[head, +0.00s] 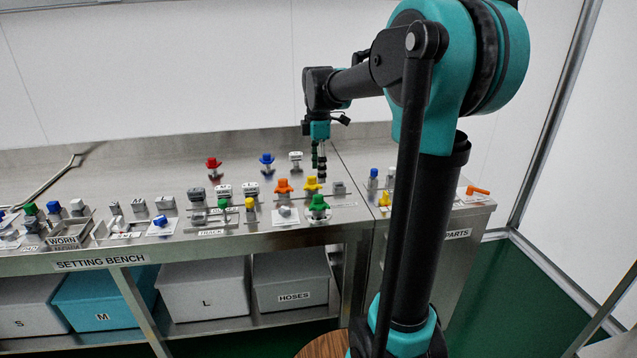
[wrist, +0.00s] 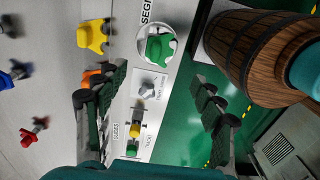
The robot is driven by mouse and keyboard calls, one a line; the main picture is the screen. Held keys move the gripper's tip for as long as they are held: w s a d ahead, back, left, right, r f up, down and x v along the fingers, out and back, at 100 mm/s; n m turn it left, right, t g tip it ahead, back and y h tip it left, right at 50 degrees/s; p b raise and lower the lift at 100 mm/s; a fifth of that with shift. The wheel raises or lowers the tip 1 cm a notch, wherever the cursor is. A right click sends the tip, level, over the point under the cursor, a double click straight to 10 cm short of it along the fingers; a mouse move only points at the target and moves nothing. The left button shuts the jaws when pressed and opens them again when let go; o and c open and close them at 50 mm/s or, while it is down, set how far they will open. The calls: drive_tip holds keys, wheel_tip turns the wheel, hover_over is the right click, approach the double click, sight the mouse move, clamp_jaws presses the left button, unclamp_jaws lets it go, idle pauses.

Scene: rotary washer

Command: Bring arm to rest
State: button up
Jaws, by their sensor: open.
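My gripper (head: 319,160) hangs fingers down over the setting bench (head: 150,262), near its right end and beside the yellow knob-like part (head: 312,184). In the wrist view my gripper (wrist: 160,115) shows its two dark fingers spread wide with nothing held between them. My arm reaches from the right foreground, bent at the elbow, out over the bench. A green part (head: 318,203) on a round plate lies near the front edge. It also shows in the wrist view (wrist: 160,46), beyond the fingertips. An orange part (head: 283,186) stands left of the yellow one.
Red (head: 213,163) and blue (head: 266,160) parts stand farther back. A worn tray (head: 62,240) is at the left. Bins, including a blue one (head: 104,300), sit below. A parts bench (head: 455,225) adjoins at right. A wooden barrel (wrist: 262,55) is near the bench edge.

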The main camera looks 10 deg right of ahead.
drive_tip(key=s+d+f+m+t, duration=0.2)
drive_tip(key=s+f+m, duration=0.7)
drive_tip(key=s+f, duration=0.1)
drive_tip(key=s+d+f+m+t, duration=0.2)
drive_tip(key=s+f+m, duration=0.7)
drive_tip(key=s, duration=0.3)
drive_tip(key=shift+f, duration=0.55)
